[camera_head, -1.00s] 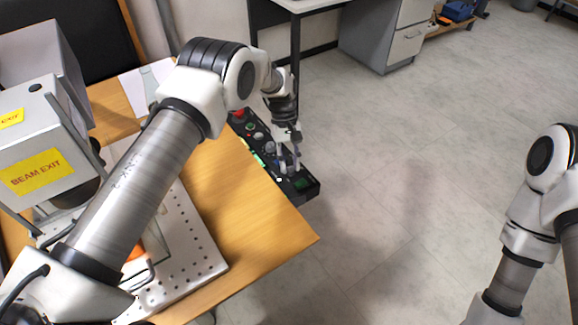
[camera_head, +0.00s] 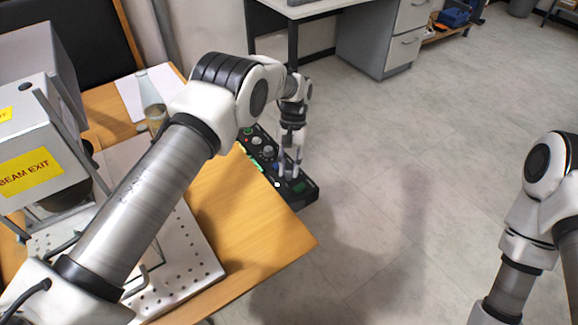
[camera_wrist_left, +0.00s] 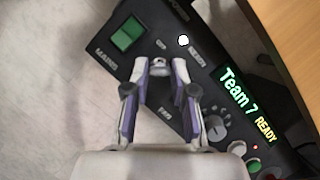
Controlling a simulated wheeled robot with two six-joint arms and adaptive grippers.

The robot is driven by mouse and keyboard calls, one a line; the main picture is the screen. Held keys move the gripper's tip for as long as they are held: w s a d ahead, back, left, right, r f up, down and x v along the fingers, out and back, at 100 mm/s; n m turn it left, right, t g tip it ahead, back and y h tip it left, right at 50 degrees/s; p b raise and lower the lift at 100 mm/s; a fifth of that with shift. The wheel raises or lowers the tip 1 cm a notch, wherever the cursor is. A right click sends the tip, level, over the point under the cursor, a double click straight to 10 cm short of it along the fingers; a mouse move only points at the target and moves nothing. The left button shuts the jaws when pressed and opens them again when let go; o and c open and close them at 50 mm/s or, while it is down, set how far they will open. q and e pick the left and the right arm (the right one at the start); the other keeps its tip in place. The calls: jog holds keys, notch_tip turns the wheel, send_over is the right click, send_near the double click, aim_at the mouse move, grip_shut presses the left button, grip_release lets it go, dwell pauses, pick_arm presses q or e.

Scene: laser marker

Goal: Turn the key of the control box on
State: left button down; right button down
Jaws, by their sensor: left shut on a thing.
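The black control box (camera_head: 303,196) lies along the right edge of the wooden table in the head view.
A grey machine with a yellow BEAM EXIT label (camera_head: 31,172) stands at the left. A perforated plate (camera_head: 188,262) and a bottle (camera_head: 150,92) are on the wooden table (camera_head: 235,215). A grey drawer cabinet (camera_head: 380,45) stands behind. Open floor lies to the right.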

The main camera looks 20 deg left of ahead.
pick_arm(q)
jog(key=shift+s+f, duration=0.1)
jog(key=c, duration=1)
grip_release()
jog(key=shift+o, duration=0.2)
jog(key=v, duration=1.2)
